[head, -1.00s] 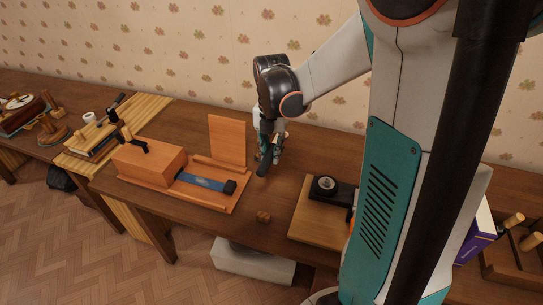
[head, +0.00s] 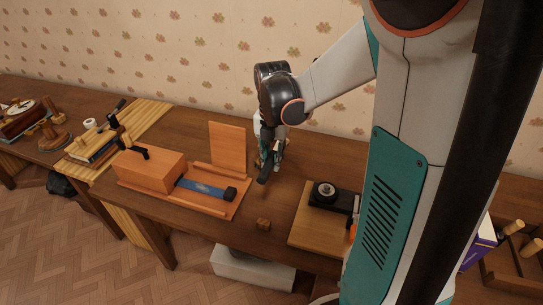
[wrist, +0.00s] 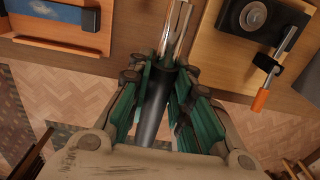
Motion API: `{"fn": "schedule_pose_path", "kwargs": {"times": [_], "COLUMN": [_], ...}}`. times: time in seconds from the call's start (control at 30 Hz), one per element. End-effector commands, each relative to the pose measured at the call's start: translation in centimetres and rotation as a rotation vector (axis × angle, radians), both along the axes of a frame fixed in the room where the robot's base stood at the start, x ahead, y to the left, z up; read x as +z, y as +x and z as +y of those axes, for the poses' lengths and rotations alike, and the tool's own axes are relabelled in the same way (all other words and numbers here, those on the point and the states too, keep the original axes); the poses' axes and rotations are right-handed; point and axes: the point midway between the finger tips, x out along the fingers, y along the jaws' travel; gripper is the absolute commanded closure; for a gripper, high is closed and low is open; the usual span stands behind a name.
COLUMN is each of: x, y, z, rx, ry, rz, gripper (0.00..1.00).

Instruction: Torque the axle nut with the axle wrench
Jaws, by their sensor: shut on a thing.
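My gripper (head: 270,162) is shut on a tool with a dark handle (wrist: 153,118) and a shiny metal shaft (wrist: 174,28), seemingly the axle wrench. The handle runs between my fingers in the wrist view; the shaft's far end is cut off by the top edge. In the head view the dark handle hangs tilted over the table. A round metal nut or hub (head: 325,189) sits on a black block (head: 345,199), on a wooden board right of my gripper. It also shows at the top right of the wrist view (wrist: 253,15). The wrench and the nut are apart.
An orange-handled lever (wrist: 261,99) sticks out beside the black block. A wooden fixture with a blue strip (head: 205,189) and an upright panel (head: 228,147) stands left of my gripper. Bare table separates fixture and board.

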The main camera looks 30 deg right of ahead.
Motion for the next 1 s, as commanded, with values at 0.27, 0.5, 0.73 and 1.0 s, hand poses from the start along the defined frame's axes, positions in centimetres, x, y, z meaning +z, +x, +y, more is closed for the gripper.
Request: {"fn": "schedule_pose_path", "kwargs": {"times": [0.27, 0.5, 0.73, 1.0], "x": [2.7, 4.6, 6.4, 8.5], "y": [-2.8, -5.0, -7.2, -9.9], "z": [0.8, 1.4, 2.1, 2.8], "rx": [0.000, 0.000, 0.000, 0.000], "ry": [0.000, 0.000, 0.000, 0.000], "rz": [0.000, 0.000, 0.000, 0.000], "gripper": [1.00, 1.00, 1.00, 1.00]}}
